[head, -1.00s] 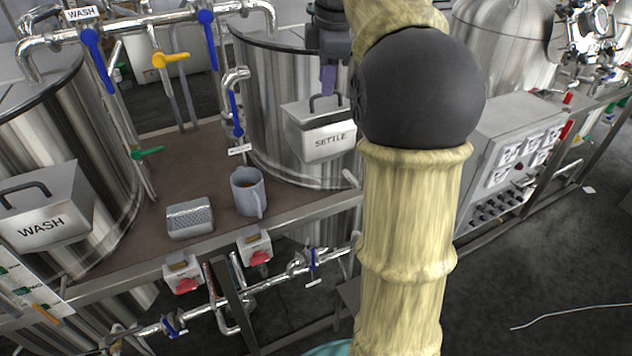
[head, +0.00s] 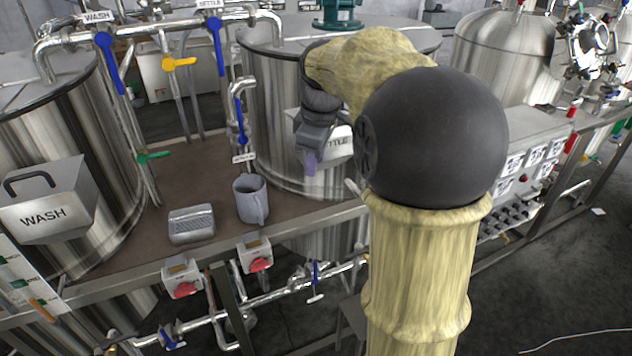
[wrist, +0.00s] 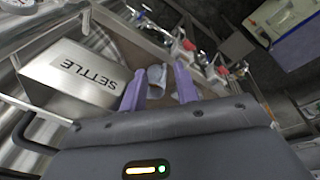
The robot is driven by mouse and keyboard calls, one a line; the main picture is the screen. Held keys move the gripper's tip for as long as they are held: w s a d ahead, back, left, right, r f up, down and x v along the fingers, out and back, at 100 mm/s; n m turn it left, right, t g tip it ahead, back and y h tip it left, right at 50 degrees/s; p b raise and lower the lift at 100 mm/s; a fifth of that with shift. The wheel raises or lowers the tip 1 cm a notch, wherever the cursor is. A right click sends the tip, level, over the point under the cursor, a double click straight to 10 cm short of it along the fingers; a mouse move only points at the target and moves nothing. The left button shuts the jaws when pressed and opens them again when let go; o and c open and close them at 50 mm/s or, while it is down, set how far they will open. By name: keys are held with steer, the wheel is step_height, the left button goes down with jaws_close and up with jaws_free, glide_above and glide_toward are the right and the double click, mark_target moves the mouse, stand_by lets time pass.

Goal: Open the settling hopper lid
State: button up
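The settling hopper is a steel box labelled SETTLE on the front of the middle tank. In the head view its front (head: 340,138) is partly hidden by my gripper, and its lid handle is hidden. In the wrist view the hopper (wrist: 75,78) lies left of my fingers, with a dark curved handle (wrist: 32,138) at lower left. The lid looks shut in the earlier frame; now I cannot see it clearly. My gripper (wrist: 159,88) has its two purple fingers apart, with nothing held between them. In the head view my gripper (head: 310,162) hangs in front of the hopper.
A similar WASH hopper (head: 45,205) is on the left tank. A grey mug (head: 250,200) and a grey box (head: 191,223) stand on the brown deck between the tanks. Pipes with blue valve handles (head: 110,62) rise behind. A control panel (head: 515,165) stands at right.

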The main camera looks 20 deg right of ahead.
steer(key=shift+s+a+f+m+b, duration=0.15)
steer(key=shift+s+f, duration=0.1)
steer(key=shift+f, duration=0.25)
steer(key=shift+s+a+f+m+b, duration=0.1)
steer(key=shift+s+a+f+m, duration=0.15)
steer(key=shift+f, duration=0.2)
steer(key=shift+s+a+f+m+b, duration=0.1)
steer(key=shift+s+f, duration=0.2)
steer(key=shift+f, duration=0.2)
steer(key=c, duration=0.4)
steer(key=shift+s+a+f, duration=0.15)
steer(key=shift+f, duration=0.2)
jaws_close()
steer(key=s+a+f+m, duration=0.3)
steer(key=s+f+m, duration=0.1)
steer(key=s+f, duration=0.3)
steer(key=s+a+f+m, duration=0.4)
steer(key=s+f, duration=0.3)
steer(key=f, duration=0.1)
steer(key=shift+s+f+m, duration=0.3)
steer(key=shift+f, duration=0.05)
